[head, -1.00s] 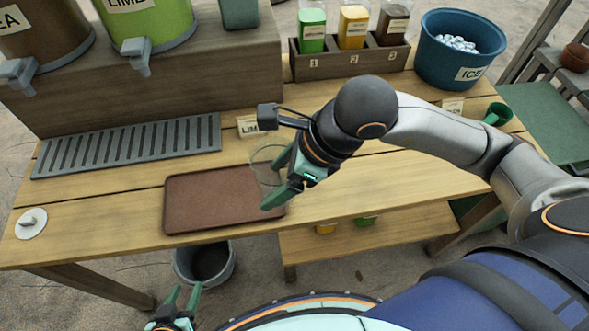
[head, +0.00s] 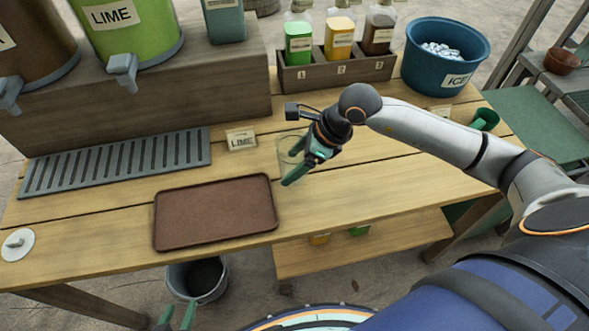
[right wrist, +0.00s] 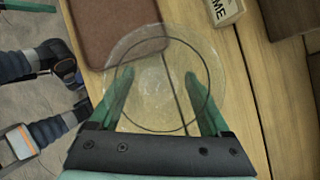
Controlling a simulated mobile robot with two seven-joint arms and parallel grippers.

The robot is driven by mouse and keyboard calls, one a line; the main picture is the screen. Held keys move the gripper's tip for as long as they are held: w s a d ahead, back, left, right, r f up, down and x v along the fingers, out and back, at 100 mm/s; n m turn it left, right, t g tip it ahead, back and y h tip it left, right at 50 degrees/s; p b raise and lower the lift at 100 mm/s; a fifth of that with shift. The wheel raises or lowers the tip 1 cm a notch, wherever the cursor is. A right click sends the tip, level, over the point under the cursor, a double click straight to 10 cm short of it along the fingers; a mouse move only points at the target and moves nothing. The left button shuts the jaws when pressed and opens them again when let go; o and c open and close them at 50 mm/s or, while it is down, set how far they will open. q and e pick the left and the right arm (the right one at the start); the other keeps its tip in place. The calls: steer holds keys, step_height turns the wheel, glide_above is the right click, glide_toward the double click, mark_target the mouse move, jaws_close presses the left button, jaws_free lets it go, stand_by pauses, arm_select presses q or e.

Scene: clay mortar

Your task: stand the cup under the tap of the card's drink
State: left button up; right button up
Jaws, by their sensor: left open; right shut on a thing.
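The clear cup (head: 289,146) is between the fingers of my right gripper (head: 298,164), to the right of the card; I cannot tell if it touches the table. The right wrist view shows the cup (right wrist: 160,50) from above, with a green finger on each side. The small card (head: 241,139) reads LIME and stands behind the brown tray. The green LIME dispenser (head: 130,35) is on the wooden riser, with its grey tap (head: 122,68) over the slotted drip grate (head: 118,162). My left gripper (head: 177,316) is open and empty at the bottom edge.
The brown tray (head: 215,212) lies at the table's front. A brown dispenser (head: 35,50) stands left of the green one. A bottle rack (head: 335,75) and blue ICE bucket (head: 445,55) are at the back right. A white lidded disc (head: 18,246) is front left.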

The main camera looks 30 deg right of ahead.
steer(key=shift+w+d+f, duration=0.15)
steer(key=shift+f, duration=1.7)
steer(key=o, duration=0.9)
steer(key=shift+f, duration=0.15)
steer(key=shift+o, duration=1.3)
